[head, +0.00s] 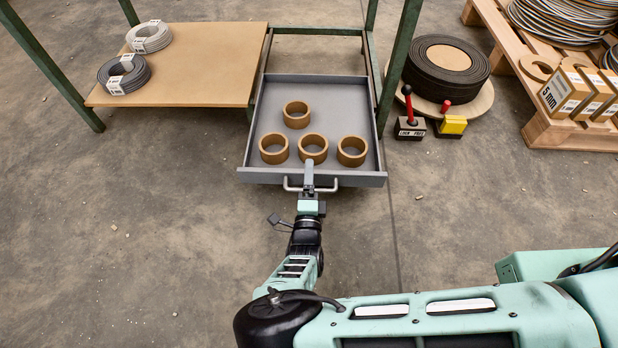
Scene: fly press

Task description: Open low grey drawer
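The low grey drawer (352,94) is pulled out from under the green-framed bench, toward me. Several brown rings (313,147) lie inside it. A light metal bar handle (331,188) runs along its front panel (256,176). My gripper (309,179) is at the middle of the handle, reaching over the front panel from the near side. Its fingers overlap the handle from above, and I cannot tell whether they are closed around it.
A brown board shelf (205,75) with two wire coils is left of the drawer. To the right stand a red-handled block (410,128), a yellow block (453,125), a dark coil (446,75) and a wooden pallet (545,125). The floor (150,240) at front left is clear.

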